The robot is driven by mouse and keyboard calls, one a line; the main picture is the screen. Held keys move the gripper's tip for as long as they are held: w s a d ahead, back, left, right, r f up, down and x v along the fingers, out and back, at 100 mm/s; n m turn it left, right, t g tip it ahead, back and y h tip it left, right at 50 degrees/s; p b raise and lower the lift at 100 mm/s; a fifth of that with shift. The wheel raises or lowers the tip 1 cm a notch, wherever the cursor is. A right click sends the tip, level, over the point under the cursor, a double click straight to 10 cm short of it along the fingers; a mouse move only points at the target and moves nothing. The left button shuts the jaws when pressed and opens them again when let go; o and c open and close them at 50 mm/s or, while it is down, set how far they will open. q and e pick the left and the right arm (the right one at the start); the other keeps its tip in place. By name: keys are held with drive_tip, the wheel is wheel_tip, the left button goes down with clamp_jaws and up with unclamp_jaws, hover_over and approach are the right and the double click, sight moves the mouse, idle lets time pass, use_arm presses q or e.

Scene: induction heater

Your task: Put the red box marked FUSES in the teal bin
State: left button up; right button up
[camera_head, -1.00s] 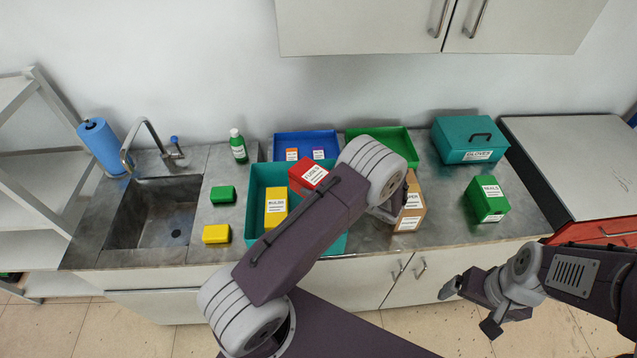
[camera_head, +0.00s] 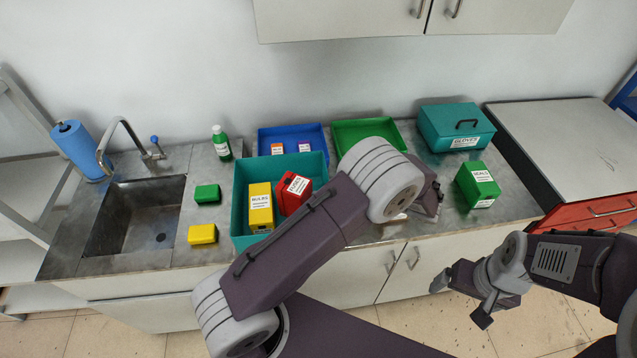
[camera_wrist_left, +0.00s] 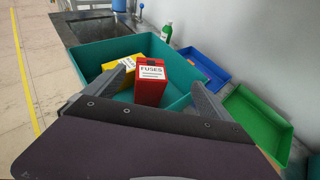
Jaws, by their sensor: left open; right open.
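The red box marked FUSES (camera_head: 294,190) is inside the teal bin (camera_head: 239,200), tilted, close beside the yellow BULBS box (camera_head: 260,207). In the left wrist view the FUSES box (camera_wrist_left: 149,82) stands between the spread fingers of my left gripper (camera_wrist_left: 161,78), with a gap on its right side. My right gripper (camera_head: 460,301) is open and empty, in front of the counter at the lower right.
Behind the bin are a blue tray (camera_head: 312,132) with small boxes and a green tray (camera_head: 368,127). A teal GLOVES case (camera_head: 457,127) and green SEALS box (camera_head: 477,185) are right. Small green (camera_head: 207,194) and yellow (camera_head: 202,234) boxes lie by the sink (camera_head: 135,215).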

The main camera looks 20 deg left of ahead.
use_arm(q)
drive_tip(key=s+f+n+g+h, duration=0.2)
drive_tip(key=s+n+h, duration=1.1)
drive_tip(key=s+n, duration=0.6)
wheel_tip(320, 180, down, 8)
drive_tip(key=w+n+b, duration=0.2)
drive_tip(key=b, duration=0.5)
drive_tip(key=shift+w+a+r, duration=0.25)
drive_tip(key=shift+w+a, duration=0.05)
drive_tip(key=shift+a, duration=0.1)
